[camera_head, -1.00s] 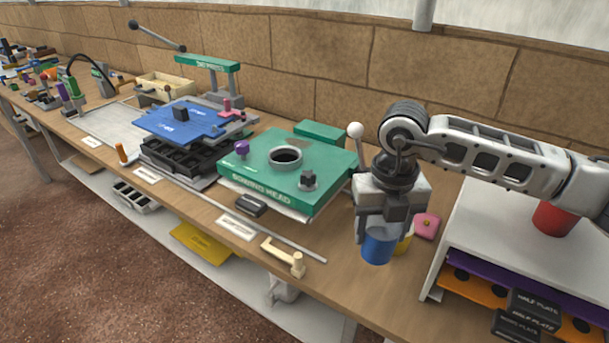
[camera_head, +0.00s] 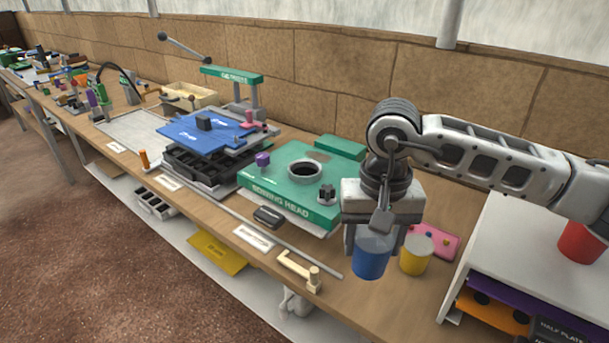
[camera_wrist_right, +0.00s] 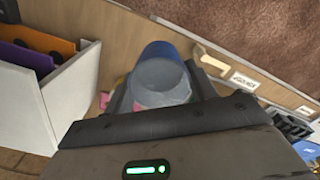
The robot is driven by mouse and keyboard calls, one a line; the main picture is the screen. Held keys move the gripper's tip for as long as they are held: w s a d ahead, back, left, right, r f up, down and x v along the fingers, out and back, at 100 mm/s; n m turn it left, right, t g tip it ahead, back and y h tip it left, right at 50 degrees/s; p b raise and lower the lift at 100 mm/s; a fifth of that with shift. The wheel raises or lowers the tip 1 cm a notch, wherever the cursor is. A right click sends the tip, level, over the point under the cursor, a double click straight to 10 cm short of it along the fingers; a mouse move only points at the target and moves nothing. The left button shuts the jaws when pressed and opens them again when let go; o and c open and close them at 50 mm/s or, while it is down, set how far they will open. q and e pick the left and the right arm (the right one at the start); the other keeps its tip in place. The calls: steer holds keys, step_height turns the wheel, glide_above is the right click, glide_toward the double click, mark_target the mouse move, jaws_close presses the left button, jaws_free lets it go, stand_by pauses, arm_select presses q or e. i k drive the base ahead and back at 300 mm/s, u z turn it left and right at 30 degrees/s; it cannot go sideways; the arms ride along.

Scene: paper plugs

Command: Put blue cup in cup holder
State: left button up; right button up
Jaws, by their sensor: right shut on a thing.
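The blue cup (camera_head: 370,260) is held roughly upright between the fingers of my right gripper (camera_head: 373,240), close to the bench's front side. In the right wrist view, the blue cup (camera_wrist_right: 158,52) sits between the two fingers, its pale inside facing the camera. I cannot tell how far its base is above the bench. A yellow cup (camera_head: 416,256) stands just right of it. A round dark opening with a raised ring (camera_head: 304,171) is in the green plate to the left; I cannot tell whether this is the cup holder. My left gripper is not in view.
A pink tray (camera_head: 440,243) lies behind the yellow cup. A white shelf unit (camera_head: 500,235) with a red cup (camera_head: 581,243) on top stands at the right. A cream handle (camera_head: 300,271) lies at the bench's front edge.

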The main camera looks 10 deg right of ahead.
mark_target(304, 174)
steer(key=u, duration=0.55)
steer(key=k, duration=1.3)
steer(key=z, duration=0.2)
steer(key=i, duration=2)
steer(key=u, duration=0.45)
